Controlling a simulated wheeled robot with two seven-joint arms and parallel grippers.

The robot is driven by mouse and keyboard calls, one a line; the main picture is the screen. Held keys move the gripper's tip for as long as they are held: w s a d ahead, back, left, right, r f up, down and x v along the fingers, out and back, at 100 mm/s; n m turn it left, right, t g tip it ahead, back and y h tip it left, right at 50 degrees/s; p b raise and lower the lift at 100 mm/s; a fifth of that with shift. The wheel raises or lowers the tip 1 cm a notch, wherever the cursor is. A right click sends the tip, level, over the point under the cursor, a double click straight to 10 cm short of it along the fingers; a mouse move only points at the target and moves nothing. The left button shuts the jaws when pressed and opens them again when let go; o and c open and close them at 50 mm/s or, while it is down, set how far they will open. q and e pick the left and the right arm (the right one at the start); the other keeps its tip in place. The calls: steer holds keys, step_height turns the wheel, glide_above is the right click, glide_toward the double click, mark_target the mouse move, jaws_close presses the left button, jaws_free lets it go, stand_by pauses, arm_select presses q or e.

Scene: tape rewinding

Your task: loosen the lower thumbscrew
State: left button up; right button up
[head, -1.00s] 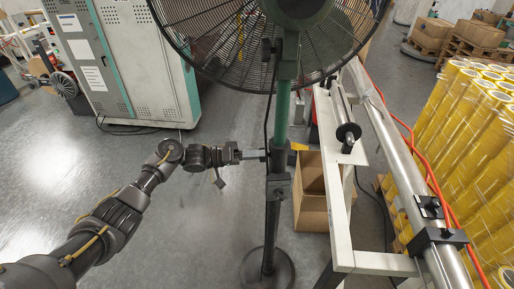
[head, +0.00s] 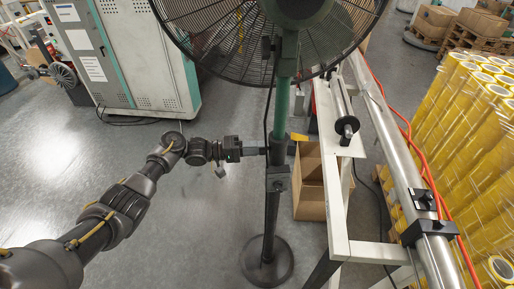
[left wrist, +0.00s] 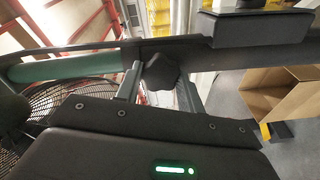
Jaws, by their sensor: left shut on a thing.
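The lower thumbscrew (left wrist: 160,72) is a dark lobed knob on the fan stand's pole, seen in the left wrist view. My left gripper (head: 262,151) reaches the pole (head: 272,215) from the left in the head view, just below the green tube (head: 282,105). In the left wrist view its two fingers (left wrist: 159,88) stand on either side of the knob, shut on it. In the head view the knob is too small and hidden to make out. A dark block (head: 277,178) sits on the pole below the gripper. My right gripper is not in view.
The fan's wire cage (head: 225,45) hangs above my left forearm. An open cardboard box (head: 310,190) and a white machine frame (head: 338,205) stand right of the pole. The round base (head: 267,262) rests on the floor. The floor at left is clear.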

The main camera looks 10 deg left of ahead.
arm_select(q)
steer(key=o, duration=1)
steer(key=b+v, duration=0.3)
steer(key=v, duration=0.7)
steer(key=shift+a+b, duration=0.3)
steer(key=shift+a, duration=0.1)
steer(key=shift+s, duration=0.1)
